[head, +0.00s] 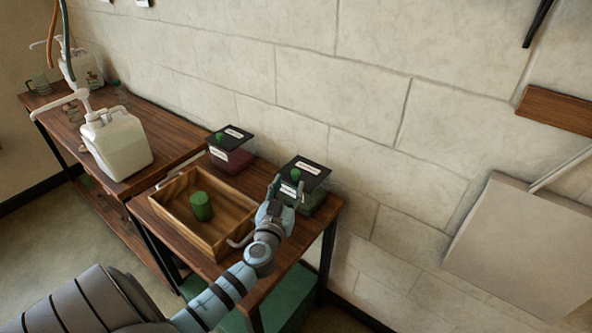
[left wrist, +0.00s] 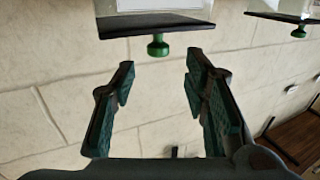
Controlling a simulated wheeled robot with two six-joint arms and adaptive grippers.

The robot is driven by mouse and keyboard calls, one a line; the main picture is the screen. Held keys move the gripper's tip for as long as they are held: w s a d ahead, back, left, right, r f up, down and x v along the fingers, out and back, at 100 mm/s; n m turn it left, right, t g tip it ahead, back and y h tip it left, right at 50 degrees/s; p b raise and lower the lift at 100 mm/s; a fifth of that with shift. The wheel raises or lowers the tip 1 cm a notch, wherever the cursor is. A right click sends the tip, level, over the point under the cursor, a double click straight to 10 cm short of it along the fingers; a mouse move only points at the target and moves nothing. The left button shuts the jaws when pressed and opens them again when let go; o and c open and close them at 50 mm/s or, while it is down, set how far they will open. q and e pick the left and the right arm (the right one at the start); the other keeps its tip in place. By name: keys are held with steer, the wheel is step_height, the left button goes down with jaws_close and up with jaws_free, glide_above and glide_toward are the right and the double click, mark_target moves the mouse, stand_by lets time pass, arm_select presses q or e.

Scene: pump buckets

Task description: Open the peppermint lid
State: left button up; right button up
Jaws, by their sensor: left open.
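Two boxes with black lids and small green knobs stand at the back of the near table. The right box (head: 316,203) has greenish contents, and its lid (head: 317,172) is on. The left box (head: 232,163) has reddish contents, and its lid (head: 234,134) is on. The label lettering is too small to read. My left gripper (head: 282,187) is open at the right box, close to its knob (head: 295,174). In the left wrist view, a green knob (left wrist: 157,47) sits beyond and between the open fingertips (left wrist: 160,74), apparently untouched. My right gripper is out of view.
A wooden tray (head: 158,205) holding a green cylinder (head: 202,207) stands left of my left gripper. A white pump jug (head: 122,148) stands on the far table. The stone wall (head: 370,130) rises close behind the boxes. In the wrist view, another lidded box (left wrist: 280,17) shows top right.

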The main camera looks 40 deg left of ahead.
mark_target(294, 176)
arm_select(q)
steer(key=x, duration=0.6)
steer(key=shift+w+d+f, duration=0.1)
steer(key=shift+d+f, duration=0.05)
steer(key=shift+f, duration=0.15)
steer(key=shift+w+a+r, duration=0.15)
steer(key=shift+w+a, duration=0.05)
steer(key=shift+w, duration=0.25)
jaws_close()
